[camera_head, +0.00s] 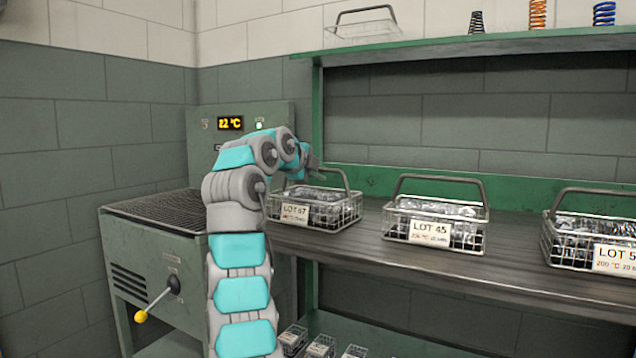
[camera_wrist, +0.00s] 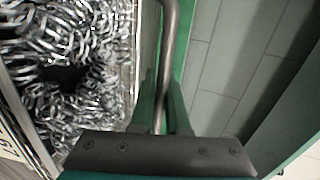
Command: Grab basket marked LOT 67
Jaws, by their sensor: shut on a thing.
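The wire basket marked LOT 67 (camera_head: 318,213) stands on the wooden bench top at its left end, full of metal springs. Its white label faces front. My gripper (camera_head: 318,172) is at the raised handle of this basket, partly hidden by my arm in the head view. In the wrist view, the gripper fingers (camera_wrist: 162,112) are shut on the grey handle bar (camera_wrist: 169,50). The basket's springs (camera_wrist: 70,70) lie to the left there. The basket appears upright and resting on the bench.
Baskets marked LOT 45 (camera_head: 432,221) and LOT 5-something (camera_head: 588,240), its label cut off, stand to the right. A green oven (camera_head: 157,270) with a lever is at left. An upper shelf (camera_head: 480,46) holds an empty basket (camera_head: 362,28) and sample springs.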

